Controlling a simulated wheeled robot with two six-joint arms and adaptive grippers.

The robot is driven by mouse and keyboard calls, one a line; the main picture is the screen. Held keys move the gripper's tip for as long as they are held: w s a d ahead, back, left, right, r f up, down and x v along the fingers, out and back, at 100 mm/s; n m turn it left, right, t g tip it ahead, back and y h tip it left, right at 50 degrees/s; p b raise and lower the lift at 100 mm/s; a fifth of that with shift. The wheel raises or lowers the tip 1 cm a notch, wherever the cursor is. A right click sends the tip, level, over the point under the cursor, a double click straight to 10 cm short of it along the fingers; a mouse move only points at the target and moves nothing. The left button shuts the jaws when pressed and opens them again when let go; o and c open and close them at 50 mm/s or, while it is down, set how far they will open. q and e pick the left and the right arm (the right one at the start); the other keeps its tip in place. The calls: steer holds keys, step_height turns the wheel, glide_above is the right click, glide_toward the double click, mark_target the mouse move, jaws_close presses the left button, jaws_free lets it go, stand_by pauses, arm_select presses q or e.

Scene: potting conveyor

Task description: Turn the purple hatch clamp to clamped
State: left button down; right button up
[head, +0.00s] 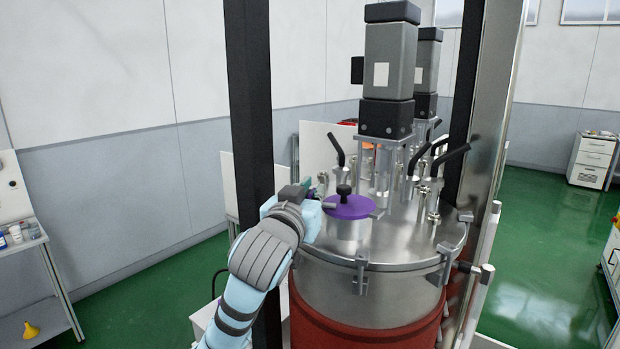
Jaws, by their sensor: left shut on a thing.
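The purple hatch (352,207) is a round purple lid on a short metal neck, on top of the steel vessel (385,262). A black knob (344,191) stands upright at its middle. My left gripper (316,198) is at the left edge of the hatch, shut on what looks like the hatch clamp's handle; the gripper body hides most of it. A small grey piece shows between the gripper and the purple lid. I cannot tell the clamp's exact angle. My right gripper is not in view.
A tall grey motor (389,68) rises from the vessel lid behind the hatch. Several black-handled levers (451,156) stand on the lid to the right. A dark upright post (252,120) is close behind my left arm. Green floor is open at right.

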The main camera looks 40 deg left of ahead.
arm_select(q)
steer(key=n+g+y, duration=0.1)
steer(key=y, duration=0.1)
steer(key=n+g+y, duration=0.1)
steer(key=n+y, duration=0.1)
steer(key=shift+d+r+n+g+y, duration=0.1)
steer(key=shift+r+n+g+y, duration=0.05)
steer(key=shift+n+g+y, duration=0.65)
steer(key=shift+g+y, duration=0.1)
steer(key=shift+y, duration=0.1)
steer(key=shift+r, duration=0.1)
steer(key=c, duration=1.8)
jaws_free()
steer(key=shift+o, duration=0.5)
steer(key=shift+w, duration=0.2)
step_height(320, 180, up, 10)
steer(key=shift+f, duration=0.1)
steer(key=shift+f, duration=0.1)
